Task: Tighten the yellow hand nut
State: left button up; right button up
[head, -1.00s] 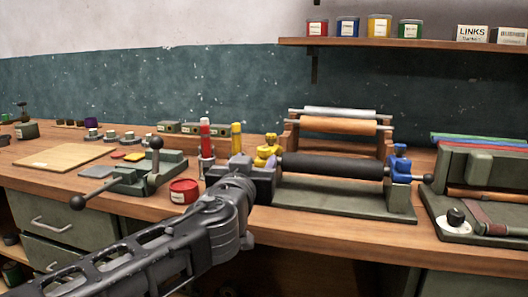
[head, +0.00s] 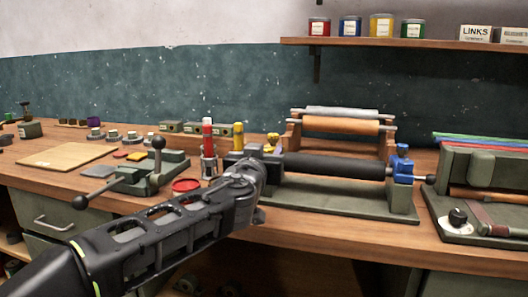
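The yellow hand nut (head: 272,139) sits on top of the yellow bearing block at the left end of the black roller (head: 335,165). My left gripper (head: 256,159) is at this block, in front of and just left of the nut. The gripper body and wrist hide the lower part of the yellow block. I cannot see whether the fingers touch the nut or how far apart they are. My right gripper is not in view.
A lever press (head: 150,172) is further left. Another machine (head: 480,175) stands at right. The bench front is clear below the roller base.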

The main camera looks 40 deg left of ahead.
pick_arm(q)
grip_shut()
jog(key=shift+f, duration=0.1)
dwell(0.4)
jog(key=m+h+p, duration=0.2)
jog(key=h, duration=0.1)
jog(key=m+t+h+p, duration=0.1)
jog(key=m+h+p, duration=0.1)
jog(key=h, duration=0.1)
jog(key=a+m+h+p, duration=0.1)
jog(key=m+h+p, duration=0.1)
jog(key=h, duration=0.1)
jog(key=shift+s+a+t, duration=0.1)
jog(key=shift+t, duration=0.2)
jog(key=shift+f, duration=0.1)
jog(key=shift+o, duration=0.7)
grip_release()
